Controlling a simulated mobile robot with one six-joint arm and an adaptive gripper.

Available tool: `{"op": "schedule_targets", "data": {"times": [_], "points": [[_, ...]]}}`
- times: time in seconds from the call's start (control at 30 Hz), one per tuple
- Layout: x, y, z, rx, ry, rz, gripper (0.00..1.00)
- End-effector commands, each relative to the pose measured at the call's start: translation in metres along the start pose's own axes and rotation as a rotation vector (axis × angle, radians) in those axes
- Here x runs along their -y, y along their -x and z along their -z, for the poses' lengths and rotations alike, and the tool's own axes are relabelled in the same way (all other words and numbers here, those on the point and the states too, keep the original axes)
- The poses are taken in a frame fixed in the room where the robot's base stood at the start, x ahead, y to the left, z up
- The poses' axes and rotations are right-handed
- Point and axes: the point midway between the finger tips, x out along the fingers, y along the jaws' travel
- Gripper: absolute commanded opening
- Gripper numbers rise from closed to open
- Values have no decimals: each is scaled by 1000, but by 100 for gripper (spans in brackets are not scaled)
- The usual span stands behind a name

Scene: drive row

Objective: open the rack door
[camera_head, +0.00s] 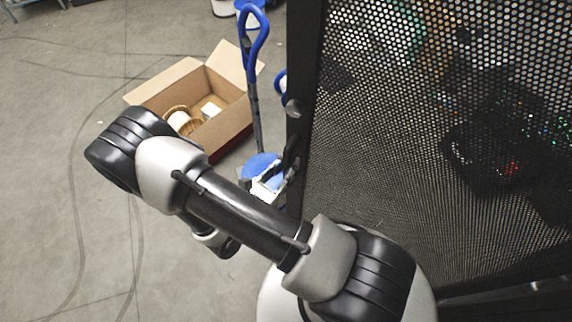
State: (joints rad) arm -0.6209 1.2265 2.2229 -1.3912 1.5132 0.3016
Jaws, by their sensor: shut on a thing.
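The rack door (400,130) is a tall black panel of perforated mesh filling the right of the head view. Its dark solid left edge runs down the picture, with a small round grey knob on it. My gripper (283,172) is at this edge, low down, beyond my arm. It is shut on the dark door handle (291,152), which is small and partly hidden. Small green, blue and red lights and dark equipment show through the mesh. I cannot tell whether the door stands ajar.
An open cardboard box (228,131) with spools stands on the floor left of the door. A blue-handled cart or hand truck (253,75) stands between box and door, close to my gripper.

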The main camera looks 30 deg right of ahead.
Motion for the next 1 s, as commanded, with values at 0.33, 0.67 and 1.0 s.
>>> {"op": "schedule_targets", "data": {"times": [0.33,0.67,1.0], "points": [[-1,0,-2,4,-2,-3,0],[0,0,-1,3,-1,-2,33],[1,0,0,1,0,0,40]]}}
